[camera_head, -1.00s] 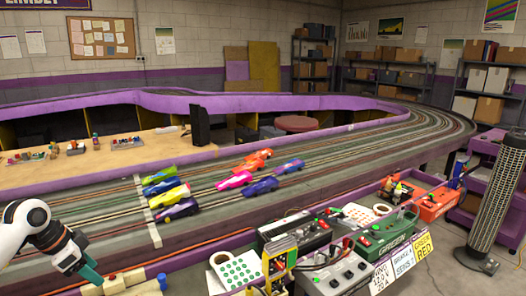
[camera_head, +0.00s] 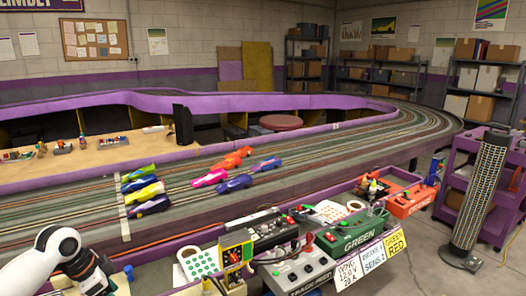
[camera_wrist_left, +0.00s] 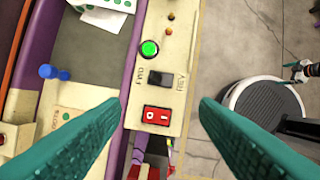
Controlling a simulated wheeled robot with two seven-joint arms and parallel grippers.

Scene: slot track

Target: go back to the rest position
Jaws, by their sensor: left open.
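My left arm enters the head view at the lower left, with its white wrist (camera_head: 62,243) low in the picture. Its fingers are not clear there. In the left wrist view my left gripper (camera_wrist_left: 160,103) is open, its two teal fingers wide apart with nothing held between them. Below the fingers lies a cream control panel (camera_wrist_left: 140,88) with a green button (camera_wrist_left: 149,48), a FWD/REV switch (camera_wrist_left: 160,78) and a red switch (camera_wrist_left: 157,115). A small dark part with a teal tip (camera_wrist_left: 298,73) shows at the right edge, perhaps my right gripper; its jaws are too small to read.
Several slot cars (camera_head: 150,206) stand on the track (camera_head: 320,158). Control boxes (camera_head: 300,268) and an orange tray (camera_head: 408,203) crowd the near side. A dark grille tower (camera_head: 478,195) and a purple cart (camera_head: 502,213) stand at right. Floor there is partly clear.

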